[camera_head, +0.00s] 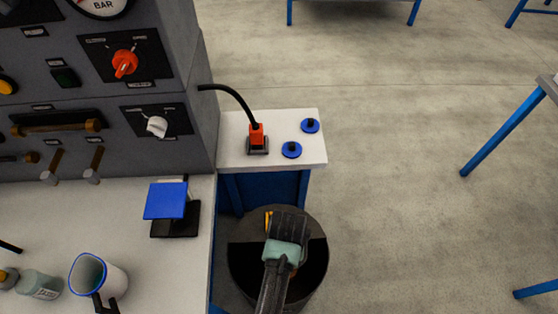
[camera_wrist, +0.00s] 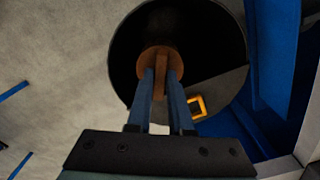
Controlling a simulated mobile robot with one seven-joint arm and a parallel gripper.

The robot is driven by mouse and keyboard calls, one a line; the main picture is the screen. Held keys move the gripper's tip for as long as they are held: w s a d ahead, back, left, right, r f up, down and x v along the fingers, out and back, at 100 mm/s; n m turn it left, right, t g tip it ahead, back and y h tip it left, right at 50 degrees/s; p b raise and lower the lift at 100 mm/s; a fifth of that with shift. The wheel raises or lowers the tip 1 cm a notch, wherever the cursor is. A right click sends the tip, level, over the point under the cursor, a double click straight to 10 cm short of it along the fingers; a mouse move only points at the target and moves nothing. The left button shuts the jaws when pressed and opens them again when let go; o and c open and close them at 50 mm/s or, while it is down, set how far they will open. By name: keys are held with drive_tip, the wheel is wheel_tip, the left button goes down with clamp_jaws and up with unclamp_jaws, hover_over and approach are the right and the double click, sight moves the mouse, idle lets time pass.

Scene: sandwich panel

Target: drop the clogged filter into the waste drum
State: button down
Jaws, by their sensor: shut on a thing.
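The waste drum (camera_head: 320,270) stands on the floor below the end of the bench. Its mouth shows dark and round in the wrist view (camera_wrist: 125,60). A grey piece (camera_wrist: 218,92) covers part of the mouth and carries a yellow handle (camera_wrist: 197,107). My gripper (camera_wrist: 161,74) is shut on the clogged filter (camera_wrist: 152,56), a brown round piece with a raised grip between the fingers. The filter appears over the open, dark part of the mouth. In the head view my arm hides most of it, and only a brown bit (camera_head: 293,270) shows. Its height over the rim is unclear.
A white side shelf (camera_head: 231,150) beside the drum holds a red plug (camera_head: 257,136) and two blue knobs (camera_head: 291,149). The bench carries a blue plate on a stand (camera_head: 165,201), a jug (camera_head: 112,281) and a bottle (camera_head: 40,285).

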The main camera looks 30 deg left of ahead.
drive_tip(key=shift+f+b, duration=1.65)
drive_tip(key=shift+f, duration=0.3)
drive_tip(key=c, duration=0.7)
unclamp_jaws()
drive_tip(key=shift+c, duration=0.2)
wheel_tip(320, 180, up, 13)
drive_tip(key=p, duration=0.2)
drive_tip(key=shift+p, duration=0.3)
